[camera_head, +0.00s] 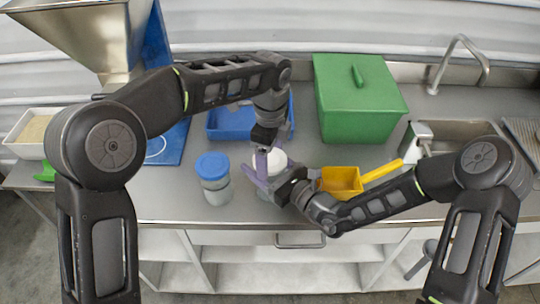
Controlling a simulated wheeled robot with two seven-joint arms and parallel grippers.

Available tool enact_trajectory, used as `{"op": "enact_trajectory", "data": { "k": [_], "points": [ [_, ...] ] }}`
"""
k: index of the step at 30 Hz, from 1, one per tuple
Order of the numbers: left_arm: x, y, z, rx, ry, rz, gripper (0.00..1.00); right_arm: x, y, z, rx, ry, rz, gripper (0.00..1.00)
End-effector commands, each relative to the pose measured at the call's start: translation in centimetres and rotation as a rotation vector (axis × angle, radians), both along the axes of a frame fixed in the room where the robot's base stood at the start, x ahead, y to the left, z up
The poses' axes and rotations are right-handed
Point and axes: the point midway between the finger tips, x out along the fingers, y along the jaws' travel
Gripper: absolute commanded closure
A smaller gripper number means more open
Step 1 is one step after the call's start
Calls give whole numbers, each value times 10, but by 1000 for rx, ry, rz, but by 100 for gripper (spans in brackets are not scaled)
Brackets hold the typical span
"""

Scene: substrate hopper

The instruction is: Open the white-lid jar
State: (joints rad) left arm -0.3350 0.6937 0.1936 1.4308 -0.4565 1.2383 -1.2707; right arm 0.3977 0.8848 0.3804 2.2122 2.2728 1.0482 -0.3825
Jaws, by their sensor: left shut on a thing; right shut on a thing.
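The white-lid jar (277,158) stands near the middle of the counter, largely hidden behind my grippers. Its white lid shows between the fingers. My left gripper (272,156) reaches down from above with its purple fingers at the lid, shut on it. My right gripper (266,180) comes in from the right, lower down, with its purple fingers shut around the jar's body. The lid appears to be on the jar, but the seam between them is hidden.
A blue-lid jar (213,178) stands close on the left. A blue tray (228,122) lies behind, and a green lidded box (358,100) stands back right. A yellow scoop (341,181) lies right, before the sink (455,135). A metal hopper (85,35) stands back left.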

Motion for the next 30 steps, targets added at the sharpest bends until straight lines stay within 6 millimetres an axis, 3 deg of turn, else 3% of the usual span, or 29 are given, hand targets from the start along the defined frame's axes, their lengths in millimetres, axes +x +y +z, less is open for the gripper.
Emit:
{"op": "enact_trajectory", "data": {
  "k": [4, 11, 18, 19, 26, 30],
  "points": [
    [0, 0, 0, 0, -1, 32, 73, 0, 0, 0, 0, 0, 0, 100],
    [0, 0, 1, -1, -2, 287, 73, 0, 0, 0, 0, 0, 0, 100],
    [1, 0, 1, -2, -1, 298, 73, 0, 0, 0, 0, 0, 1, 100],
    [1, 0, 1, -1, -2, 298, 22, 0, 0, 0, 0, 0, 1, 100],
    [0, 0, 1, 0, -1, 296, 4, 0, 0, 0, 0, 0, 1, 100],
    [0, 0, 0, 0, 0, 295, 2, 0, 0, 0, 0, 0, 0, 100]
  ]
}}
